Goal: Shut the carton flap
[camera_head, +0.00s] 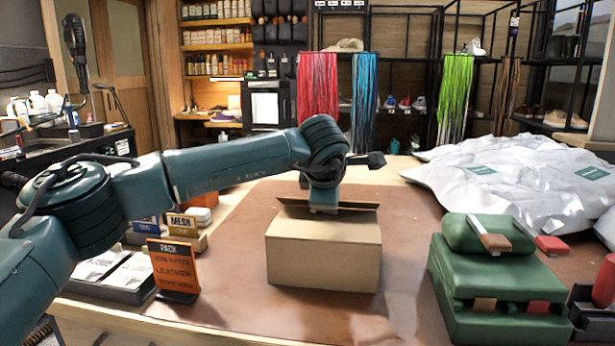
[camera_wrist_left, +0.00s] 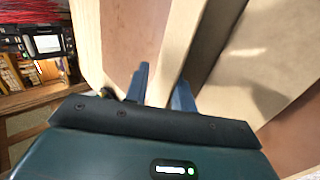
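A brown cardboard carton (camera_head: 323,262) stands on the brown mat in the middle of the table. Its near top panel looks closed or nearly so. A flap (camera_head: 358,205) stands up along its far edge, with a dark gap in front of it. My left gripper (camera_head: 323,210) points down at the top of the carton, and its fingertips are hard to see there. In the left wrist view, its two blue fingers (camera_wrist_left: 160,88) are apart, with a cardboard edge (camera_wrist_left: 183,40) running between or just beyond them. I cannot tell whether they touch it. My right gripper is not in view.
A green case (camera_head: 490,290) stands at the right, with grey-white plastic bags (camera_head: 520,180) behind it. An orange sign (camera_head: 174,268) and a tray of cards (camera_head: 105,275) are at the left. The mat is clear between the sign and the carton.

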